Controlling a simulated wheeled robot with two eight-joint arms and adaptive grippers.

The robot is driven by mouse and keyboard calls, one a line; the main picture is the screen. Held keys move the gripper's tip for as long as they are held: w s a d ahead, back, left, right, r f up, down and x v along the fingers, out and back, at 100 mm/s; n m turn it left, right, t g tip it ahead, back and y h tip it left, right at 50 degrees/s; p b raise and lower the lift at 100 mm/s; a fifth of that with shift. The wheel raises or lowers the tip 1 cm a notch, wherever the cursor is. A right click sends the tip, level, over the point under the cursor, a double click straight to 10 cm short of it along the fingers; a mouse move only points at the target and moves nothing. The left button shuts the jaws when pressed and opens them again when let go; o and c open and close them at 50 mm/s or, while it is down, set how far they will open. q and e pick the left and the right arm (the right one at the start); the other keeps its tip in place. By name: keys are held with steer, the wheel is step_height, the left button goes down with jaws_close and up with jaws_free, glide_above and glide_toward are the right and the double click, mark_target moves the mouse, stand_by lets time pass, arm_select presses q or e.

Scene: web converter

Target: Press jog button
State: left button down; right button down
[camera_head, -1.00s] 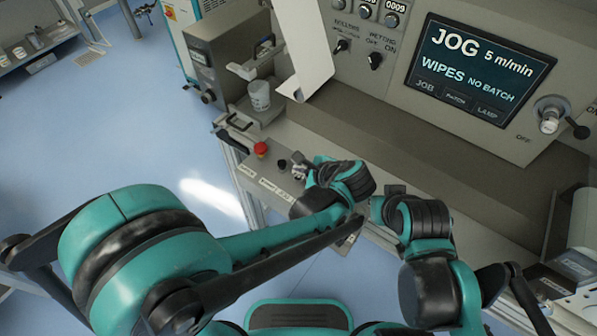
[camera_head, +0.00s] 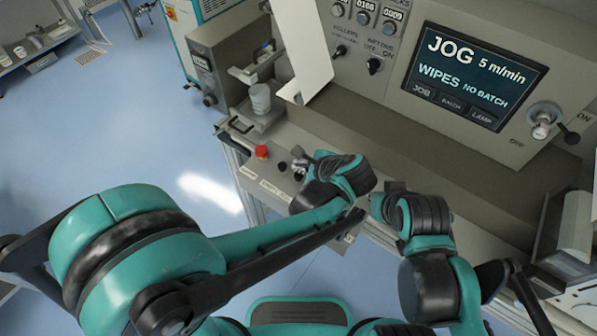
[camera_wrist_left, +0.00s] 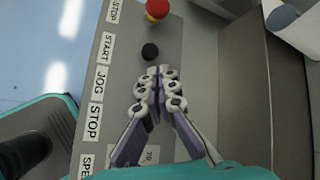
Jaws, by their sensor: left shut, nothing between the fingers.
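The control ledge carries a column of labels, with the JOG label (camera_wrist_left: 100,80) below the START label (camera_wrist_left: 106,48) in the left wrist view. A black button (camera_wrist_left: 150,52) sits beside START; it also shows in the head view (camera_head: 282,166). My left gripper (camera_wrist_left: 160,72) is shut and empty, its fingertips over the ledge at about the JOG row; it shows in the head view too (camera_head: 299,166). The fingers hide the spot beside JOG, so I cannot tell if they touch a button. My right gripper (camera_head: 393,188) is mostly hidden by its arm.
A red button (camera_head: 262,152) stands further along the ledge. A cup (camera_head: 260,97) stands behind it, near a hanging white sheet (camera_head: 304,50). The screen (camera_head: 474,72) reads JOG 5 m/min, WIPES, NO BATCH. A lower STOP label (camera_wrist_left: 95,122) is beside the fingers.

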mark_target(298, 177)
arm_select(q)
step_height(298, 177, up, 4)
steer(key=shift+f+p, duration=0.25)
steer(key=shift+p, duration=0.9)
steer(key=shift+f, duration=0.1)
steer(key=shift+a, duration=0.35)
steer(key=s+a+r+n+h, duration=0.1)
steer(key=s+a+n+h, duration=0.1)
steer(key=s+a+n, duration=0.4)
steer(key=s+a+r+n+h+b, duration=0.1)
steer(key=s+a+n+h, duration=0.2)
steer(key=s+a+n, duration=0.3)
steer(key=shift+a+r+n, duration=0.35)
steer(key=shift+a+n, duration=2.3)
steer(key=shift+n, duration=1.25)
